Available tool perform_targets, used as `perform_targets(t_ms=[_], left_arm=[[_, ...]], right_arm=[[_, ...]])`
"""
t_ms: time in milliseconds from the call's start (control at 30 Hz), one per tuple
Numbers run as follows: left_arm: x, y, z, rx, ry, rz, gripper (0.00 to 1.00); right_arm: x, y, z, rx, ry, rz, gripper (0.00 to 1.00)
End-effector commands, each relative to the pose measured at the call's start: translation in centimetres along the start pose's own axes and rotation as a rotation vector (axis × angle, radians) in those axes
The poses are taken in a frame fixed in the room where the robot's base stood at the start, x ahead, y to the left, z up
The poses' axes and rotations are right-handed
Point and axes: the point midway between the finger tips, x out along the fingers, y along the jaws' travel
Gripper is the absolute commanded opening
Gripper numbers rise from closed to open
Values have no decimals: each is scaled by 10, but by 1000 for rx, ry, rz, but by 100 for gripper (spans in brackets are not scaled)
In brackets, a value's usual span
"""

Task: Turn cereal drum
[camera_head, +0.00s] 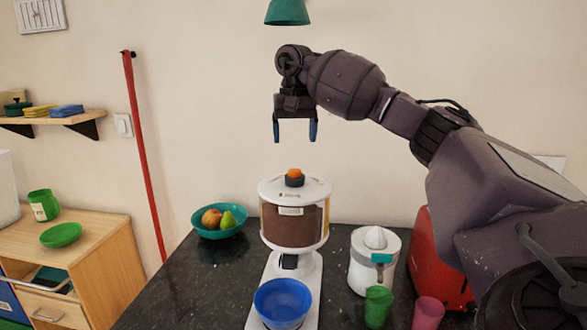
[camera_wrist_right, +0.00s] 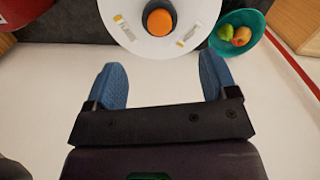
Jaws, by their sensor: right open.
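The cereal drum (camera_head: 293,216) stands on a white base on the dark counter. It has a clear wall with brown cereal inside and a white lid with an orange knob (camera_head: 294,175). A blue bowl (camera_head: 283,303) sits at the base below it. My right gripper (camera_head: 295,131) is open and empty, pointing down above the drum and apart from it. In the right wrist view the two blue fingers (camera_wrist_right: 165,84) are spread, with the drum's white lid (camera_wrist_right: 135,40) and orange knob (camera_wrist_right: 159,20) beyond them. My left gripper is not in view.
A teal fruit bowl (camera_head: 220,231) stands left of the drum. A white juicer (camera_head: 374,266), a green cup (camera_head: 378,306), a pink cup (camera_head: 427,313) and a red appliance (camera_head: 432,255) stand to the right. A green lamp (camera_head: 287,11) hangs above.

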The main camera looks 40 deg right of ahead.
Motion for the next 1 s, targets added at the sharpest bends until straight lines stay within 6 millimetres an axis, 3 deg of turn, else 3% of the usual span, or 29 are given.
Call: perform_targets(t_ms=[267,700,1000], left_arm=[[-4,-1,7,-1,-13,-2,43],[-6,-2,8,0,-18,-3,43],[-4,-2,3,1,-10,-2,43]], right_arm=[[12,0,0,0,-1,1,79],[83,0,0,-1,-3,1,79],[106,0,0,0,0,0,79]])
